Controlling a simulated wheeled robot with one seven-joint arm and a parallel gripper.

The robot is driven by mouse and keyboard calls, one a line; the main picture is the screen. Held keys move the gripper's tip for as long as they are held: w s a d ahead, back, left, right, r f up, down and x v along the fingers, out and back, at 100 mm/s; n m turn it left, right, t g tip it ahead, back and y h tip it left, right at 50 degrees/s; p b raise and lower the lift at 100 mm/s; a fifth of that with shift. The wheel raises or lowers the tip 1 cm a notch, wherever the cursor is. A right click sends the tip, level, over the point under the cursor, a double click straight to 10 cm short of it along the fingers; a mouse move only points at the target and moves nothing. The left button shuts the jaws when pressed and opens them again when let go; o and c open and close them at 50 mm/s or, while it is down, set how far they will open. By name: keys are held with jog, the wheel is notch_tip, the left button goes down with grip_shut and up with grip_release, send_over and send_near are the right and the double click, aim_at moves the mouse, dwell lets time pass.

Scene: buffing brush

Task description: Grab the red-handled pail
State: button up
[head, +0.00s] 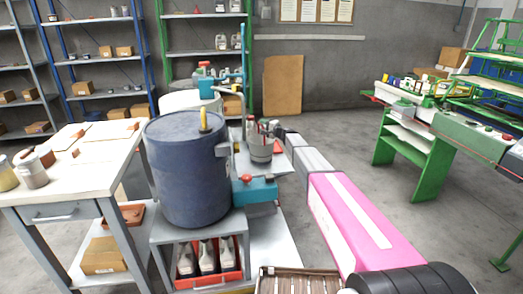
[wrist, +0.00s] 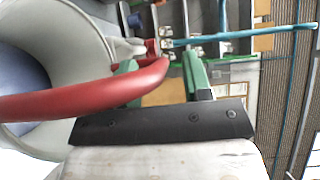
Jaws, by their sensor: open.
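In the wrist view the pail (wrist: 75,50) fills the left side, its pale grey mouth facing the camera with something blue inside. Its thick red handle (wrist: 60,104) curves across the picture to the right. My gripper (wrist: 160,66) is open, with two green fingers apart. The handle crosses in front of the left finger and its bent end lies in the gap between the fingers; I cannot tell if it touches them.
A large blue barrel (head: 188,170) stands on a grey cart just left of the pail. A white-topped workbench (head: 75,165) is at the left, a green bench (head: 412,150) at the right.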

grip_shut()
dwell(1.4)
